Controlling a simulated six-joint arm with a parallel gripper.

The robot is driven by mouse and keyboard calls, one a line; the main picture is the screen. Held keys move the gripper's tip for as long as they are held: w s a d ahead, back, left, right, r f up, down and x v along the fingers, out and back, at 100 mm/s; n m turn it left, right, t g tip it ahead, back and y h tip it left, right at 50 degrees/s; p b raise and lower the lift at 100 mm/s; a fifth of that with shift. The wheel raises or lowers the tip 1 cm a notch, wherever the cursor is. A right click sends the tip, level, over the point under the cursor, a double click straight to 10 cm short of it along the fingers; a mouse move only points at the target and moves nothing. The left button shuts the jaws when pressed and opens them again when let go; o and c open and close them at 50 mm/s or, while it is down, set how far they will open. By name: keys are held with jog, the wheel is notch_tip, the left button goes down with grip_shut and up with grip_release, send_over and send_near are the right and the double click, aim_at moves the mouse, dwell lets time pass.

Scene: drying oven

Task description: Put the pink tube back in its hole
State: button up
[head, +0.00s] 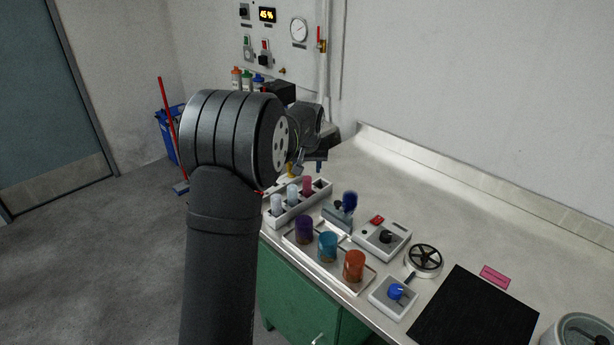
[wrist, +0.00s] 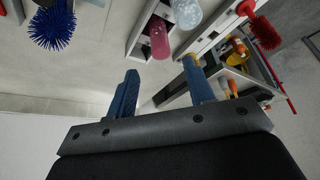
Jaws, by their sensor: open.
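The white rack (head: 300,207) stands on the bench with a pink tube (head: 307,186) upright at its far right end and pale tubes (head: 277,204) beside it. The pink tube (wrist: 159,38) also shows in the wrist view, within the rack's outline next to a pale tube (wrist: 187,13). Its lower end is hidden, so I cannot tell how deep it sits. My gripper (wrist: 160,70) is open, with blue fingers apart and nothing between them. The pink tube lies just beyond the fingertips, apart from them. In the head view my wrist hides most of the gripper.
A tray of purple (head: 304,229), teal (head: 327,246) and orange (head: 354,265) cups stands in front of the rack. A blue brush (head: 350,201) stands right of the rack. Switch boxes (head: 383,240) and a black mat (head: 474,312) lie further right. The bench's back is clear.

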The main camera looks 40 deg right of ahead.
aim_at(307, 177)
jog(key=shift+v, duration=1.7)
jog(key=shift+f, duration=0.1)
jog(key=x, duration=1.2)
jog(key=shift+f, duration=0.35)
notch_tip(307, 177, up, 3)
jog(key=shift+r, duration=0.75)
